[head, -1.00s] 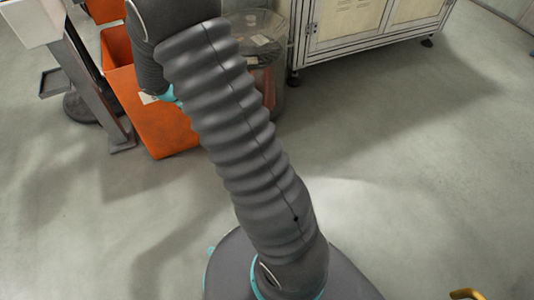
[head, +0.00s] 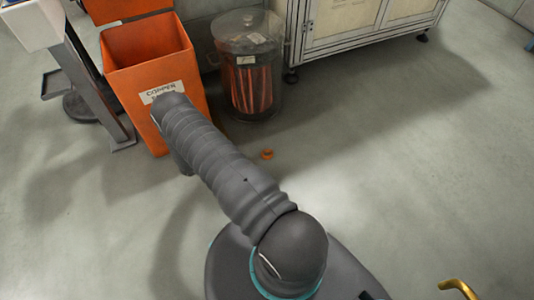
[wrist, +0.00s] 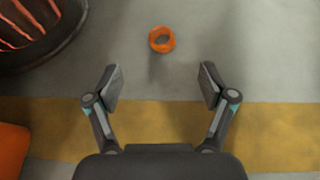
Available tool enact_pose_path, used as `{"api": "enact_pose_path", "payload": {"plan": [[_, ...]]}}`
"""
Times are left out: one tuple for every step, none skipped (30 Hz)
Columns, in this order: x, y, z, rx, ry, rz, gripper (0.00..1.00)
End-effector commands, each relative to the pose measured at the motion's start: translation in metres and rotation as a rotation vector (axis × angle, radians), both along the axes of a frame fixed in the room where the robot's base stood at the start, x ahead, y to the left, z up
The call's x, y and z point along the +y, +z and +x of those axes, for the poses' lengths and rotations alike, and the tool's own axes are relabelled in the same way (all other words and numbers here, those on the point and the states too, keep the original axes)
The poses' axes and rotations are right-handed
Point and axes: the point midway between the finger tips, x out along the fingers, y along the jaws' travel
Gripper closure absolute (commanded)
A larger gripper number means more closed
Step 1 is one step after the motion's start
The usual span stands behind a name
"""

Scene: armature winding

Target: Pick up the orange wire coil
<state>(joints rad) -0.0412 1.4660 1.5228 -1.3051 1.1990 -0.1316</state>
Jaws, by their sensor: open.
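The orange wire coil (head: 267,154) is a small ring lying on the grey floor, right of the orange bin and in front of the clear container. In the wrist view the coil (wrist: 162,39) lies flat, beyond the fingertips and near the middle of the picture between them. My gripper (wrist: 157,82) is open and empty, its two fingers spread wide. It does not touch the coil. In the head view my gripper is hidden behind my arm.
An orange bin (head: 185,62) with a copper label stands at the back left. A clear lidded container (head: 279,88) with copper-coloured wire stands beside it; its base also shows in the wrist view (wrist: 66,52). A white cabinet (head: 306,66) stands behind.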

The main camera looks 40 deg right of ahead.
Motion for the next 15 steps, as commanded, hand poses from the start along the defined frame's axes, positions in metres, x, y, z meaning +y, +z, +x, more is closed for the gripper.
{"api": "enact_pose_path", "payload": {"plan": [[-0.001,-0.007,-0.003,0.013,0.012,-0.005,0.18],[-0.001,-0.010,-0.004,0.018,0.018,-0.007,0.18],[-0.002,-0.013,-0.005,0.023,0.023,-0.009,0.18],[-0.003,-0.016,-0.006,0.027,0.026,-0.010,0.18],[-0.005,-0.017,-0.007,0.029,0.026,-0.011,0.18],[-0.008,-0.019,-0.008,0.031,0.027,-0.012,0.18],[-0.011,-0.021,-0.009,0.031,0.027,-0.012,0.18],[-0.015,-0.023,-0.009,0.031,0.027,-0.012,0.18],[-0.021,-0.025,-0.010,0.030,0.026,-0.012,0.18],[-0.026,-0.027,-0.011,0.030,0.026,-0.011,0.18],[-0.031,-0.030,-0.012,0.031,0.025,-0.010,0.18],[-0.038,-0.033,-0.013,0.030,0.024,-0.011,0.18],[-0.043,-0.035,-0.013,0.029,0.025,-0.011,0.18],[-0.048,-0.037,-0.014,0.030,0.024,-0.011,0.18],[-0.054,-0.040,-0.016,0.030,0.025,-0.010,0.18]]}}
